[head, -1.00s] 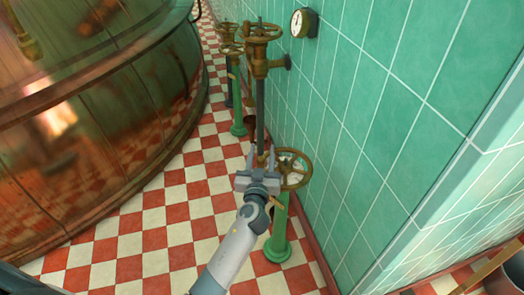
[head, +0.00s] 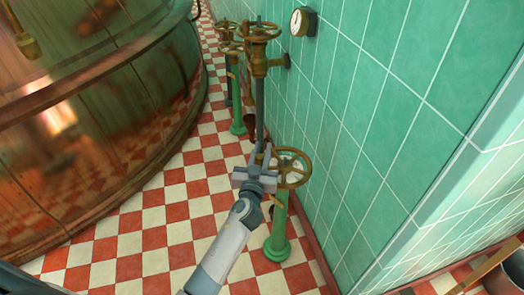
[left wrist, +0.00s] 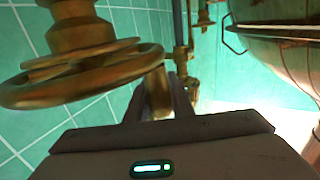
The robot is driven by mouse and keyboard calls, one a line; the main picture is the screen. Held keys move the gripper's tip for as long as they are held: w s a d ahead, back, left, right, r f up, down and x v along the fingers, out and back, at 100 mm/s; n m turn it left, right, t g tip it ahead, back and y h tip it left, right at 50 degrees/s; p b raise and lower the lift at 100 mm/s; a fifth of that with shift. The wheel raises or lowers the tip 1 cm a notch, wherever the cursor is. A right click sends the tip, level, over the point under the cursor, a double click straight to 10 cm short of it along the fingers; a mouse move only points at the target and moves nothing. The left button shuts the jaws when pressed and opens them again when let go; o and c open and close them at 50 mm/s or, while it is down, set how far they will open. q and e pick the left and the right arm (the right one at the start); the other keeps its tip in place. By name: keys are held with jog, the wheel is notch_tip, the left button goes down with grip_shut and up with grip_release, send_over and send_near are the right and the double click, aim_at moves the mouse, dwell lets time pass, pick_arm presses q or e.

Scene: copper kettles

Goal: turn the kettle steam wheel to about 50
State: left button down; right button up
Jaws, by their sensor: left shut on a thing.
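A brass handwheel (head: 292,168) with spokes sits on top of a green pedestal (head: 278,232) beside the tiled wall. A pale dial face shows between its spokes. My left gripper (head: 261,152) is at the wheel's left edge. In the left wrist view, the wheel (left wrist: 70,88) fills the left side, and a stubby brass handle (left wrist: 158,92) on its rim lies between my fingers. The gripper is shut on that handle. The dial's reading is too small to make out. My right gripper is not in view.
A large copper kettle (head: 95,110) stands at the left. Behind the wheel are a vertical pipe with a second brass valve wheel (head: 260,32) and a wall gauge (head: 302,21). The green tiled wall (head: 385,110) is close on the right. Checkered floor between is clear.

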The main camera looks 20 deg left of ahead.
aim_at(259, 163)
pick_arm(q)
jog(key=c, duration=1.6)
grip_release()
jog(key=shift+o, duration=0.2)
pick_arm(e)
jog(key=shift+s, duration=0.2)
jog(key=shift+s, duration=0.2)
pick_arm(q)
jog(key=shift+s, duration=0.15)
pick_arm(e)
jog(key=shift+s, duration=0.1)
